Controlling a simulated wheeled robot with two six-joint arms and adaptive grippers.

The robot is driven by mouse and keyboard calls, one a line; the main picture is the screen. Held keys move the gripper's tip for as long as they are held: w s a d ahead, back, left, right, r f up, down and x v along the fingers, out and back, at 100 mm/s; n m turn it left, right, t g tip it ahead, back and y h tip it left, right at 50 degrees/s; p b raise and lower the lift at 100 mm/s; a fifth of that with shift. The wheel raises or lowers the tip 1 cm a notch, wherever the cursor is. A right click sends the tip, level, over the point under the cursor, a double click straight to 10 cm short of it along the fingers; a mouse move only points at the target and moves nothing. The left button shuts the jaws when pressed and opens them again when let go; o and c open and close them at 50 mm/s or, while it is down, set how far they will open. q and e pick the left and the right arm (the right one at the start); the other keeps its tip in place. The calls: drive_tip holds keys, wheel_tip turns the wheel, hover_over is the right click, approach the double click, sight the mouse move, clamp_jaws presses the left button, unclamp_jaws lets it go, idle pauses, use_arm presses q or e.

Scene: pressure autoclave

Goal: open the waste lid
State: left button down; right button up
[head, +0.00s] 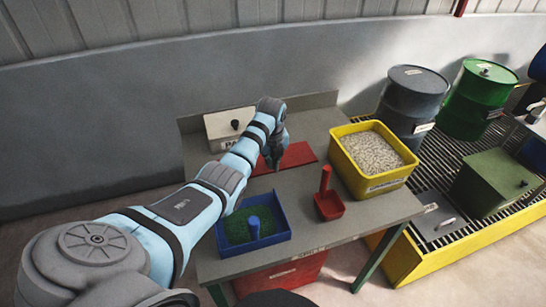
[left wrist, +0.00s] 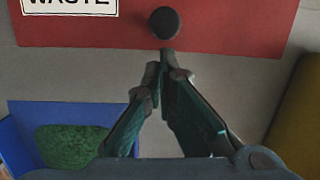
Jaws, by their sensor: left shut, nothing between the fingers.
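The waste lid (head: 298,153) is a flat red panel lying on the grey table (head: 310,205). In the left wrist view, the red lid (left wrist: 232,28) carries a white "WASTE" label (left wrist: 70,5) and a round black knob (left wrist: 164,22). My left gripper (head: 272,166) is over the near left part of the lid and hides the knob in the head view. In the left wrist view, its fingertips (left wrist: 163,60) come together just below the knob in the picture, with nothing between them. I cannot tell whether they touch the knob. My right gripper is out of view.
A blue tray (head: 285,236) with green contents, a red scoop (head: 330,206) and a yellow bin (head: 387,184) of pale pellets stand on the table. A white box (head: 218,125) with a black knob is at the back left. A red bin (head: 290,273) is under the table.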

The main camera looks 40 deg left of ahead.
sight(273, 174)
use_arm(q)
drive_tip(key=f, duration=0.1)
drive_tip(key=w+f+b, duration=0.1)
drive_tip(key=f, duration=0.1)
drive_tip(key=shift+a+f, duration=0.1)
drive_tip(key=shift+s, duration=0.2)
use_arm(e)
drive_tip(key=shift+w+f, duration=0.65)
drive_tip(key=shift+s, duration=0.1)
use_arm(q)
drive_tip(key=shift+r, duration=0.2)
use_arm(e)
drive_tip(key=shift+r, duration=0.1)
